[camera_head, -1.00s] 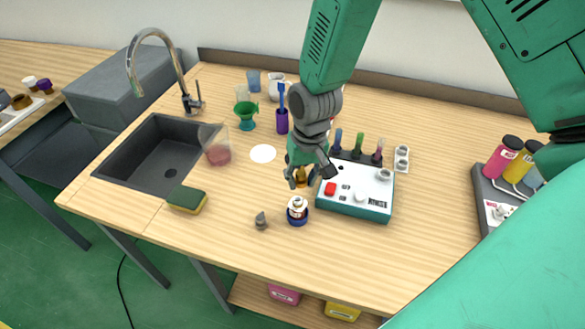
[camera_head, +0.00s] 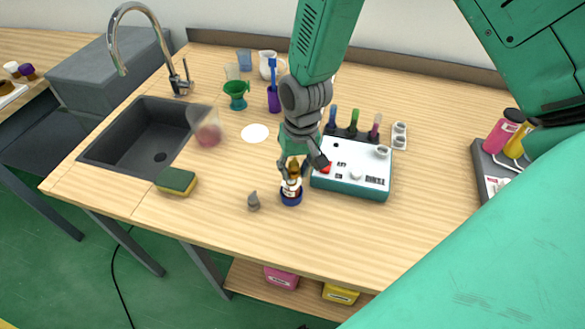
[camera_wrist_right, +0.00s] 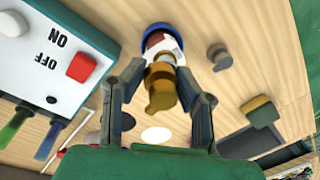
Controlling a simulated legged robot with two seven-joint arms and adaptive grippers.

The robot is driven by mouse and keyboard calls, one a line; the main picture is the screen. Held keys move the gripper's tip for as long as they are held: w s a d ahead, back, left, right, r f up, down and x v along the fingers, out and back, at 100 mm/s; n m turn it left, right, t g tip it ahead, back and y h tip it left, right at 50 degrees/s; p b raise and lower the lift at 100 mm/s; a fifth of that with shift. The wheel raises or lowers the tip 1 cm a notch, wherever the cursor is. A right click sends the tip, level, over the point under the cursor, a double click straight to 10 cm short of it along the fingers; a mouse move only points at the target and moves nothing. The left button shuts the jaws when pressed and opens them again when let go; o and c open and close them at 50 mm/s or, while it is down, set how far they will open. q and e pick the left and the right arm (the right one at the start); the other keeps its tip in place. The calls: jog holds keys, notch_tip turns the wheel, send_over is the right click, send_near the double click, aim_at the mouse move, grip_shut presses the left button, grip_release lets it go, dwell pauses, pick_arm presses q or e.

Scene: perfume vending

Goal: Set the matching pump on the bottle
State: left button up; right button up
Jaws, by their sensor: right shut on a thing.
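The small bottle with a white label (camera_head: 291,188) stands upright in a dark blue round holder (camera_head: 291,199) near the table's front. My right gripper (camera_head: 294,173) is just above it, shut on the gold pump (camera_head: 293,166). In the right wrist view the gold pump (camera_wrist_right: 162,88) sits between the fingers, lined up roughly with the bottle (camera_wrist_right: 162,45). I cannot tell whether pump and bottle touch. A grey pump (camera_head: 253,202) stands on the table left of the bottle; it also shows in the right wrist view (camera_wrist_right: 219,57). My left gripper is not in view.
A white and teal control box (camera_head: 352,175) with a red button is close right of the bottle. A sponge (camera_head: 176,181), dark sink (camera_head: 142,140) and white disc (camera_head: 255,133) lie left. Coloured bottles (camera_head: 503,134) stand far right. The front right table is clear.

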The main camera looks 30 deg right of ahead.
jog(key=shift+a+r+p, duration=0.15)
jog(key=shift+a, duration=0.35)
jog(key=shift+a+r+p, duration=0.15)
jog(key=shift+a, duration=0.35)
jog(key=shift+s+d+f, duration=0.1)
jog(key=shift+d+f, duration=0.05)
jog(key=shift+d, duration=0.35)
jog(key=shift+a, duration=0.35)
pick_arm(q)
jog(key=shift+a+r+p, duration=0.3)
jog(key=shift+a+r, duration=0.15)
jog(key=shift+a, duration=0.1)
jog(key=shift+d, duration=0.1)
pick_arm(e)
jog(key=shift+d, duration=0.1)
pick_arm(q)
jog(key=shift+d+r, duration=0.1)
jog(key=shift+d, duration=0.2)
pick_arm(e)
jog(key=shift+d, duration=0.3)
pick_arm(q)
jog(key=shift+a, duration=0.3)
pick_arm(e)
jog(key=shift+a+f, duration=0.25)
jog(key=shift+f, duration=0.05)
